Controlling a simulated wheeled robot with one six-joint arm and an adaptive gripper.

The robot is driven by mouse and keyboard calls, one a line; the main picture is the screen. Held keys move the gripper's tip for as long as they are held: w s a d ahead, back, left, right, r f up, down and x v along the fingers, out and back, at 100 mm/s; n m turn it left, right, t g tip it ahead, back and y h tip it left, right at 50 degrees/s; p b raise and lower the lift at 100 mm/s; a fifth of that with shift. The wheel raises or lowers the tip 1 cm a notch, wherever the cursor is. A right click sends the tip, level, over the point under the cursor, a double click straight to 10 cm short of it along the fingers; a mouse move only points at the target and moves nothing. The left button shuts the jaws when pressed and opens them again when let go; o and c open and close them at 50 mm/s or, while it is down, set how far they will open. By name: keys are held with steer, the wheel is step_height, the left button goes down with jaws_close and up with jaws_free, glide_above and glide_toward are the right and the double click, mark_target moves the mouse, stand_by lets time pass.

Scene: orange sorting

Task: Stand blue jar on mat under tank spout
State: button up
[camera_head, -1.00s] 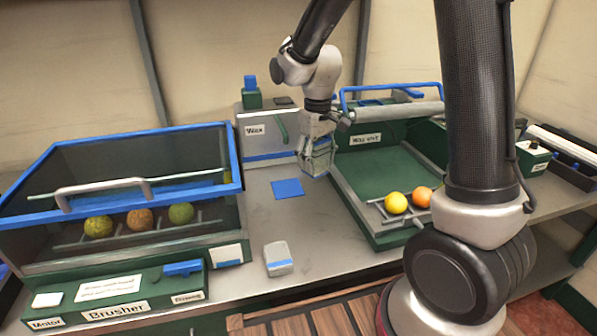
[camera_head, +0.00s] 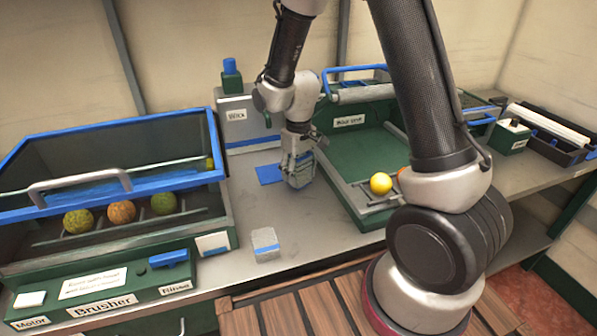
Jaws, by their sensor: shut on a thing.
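My gripper (camera_head: 298,160) points down and is shut on a pale, see-through jar with blue on it (camera_head: 299,178), the blue jar as far as I can tell. The fingers cover much of the jar. It is upright, at the right edge of the blue square mat (camera_head: 268,174) on the counter. I cannot tell whether its bottom touches the counter. The tank labelled "Wax" (camera_head: 237,128) stands behind the mat, with a green spout (camera_head: 268,119) on its front.
Another pale jar with a blue band (camera_head: 265,244) stands at the counter's front. The brusher (camera_head: 105,260) with several fruits is left. The counter between (camera_head: 240,210) is mostly clear.

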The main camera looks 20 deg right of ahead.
steer(key=shift+f, duration=0.1)
steer(key=o, duration=1.2)
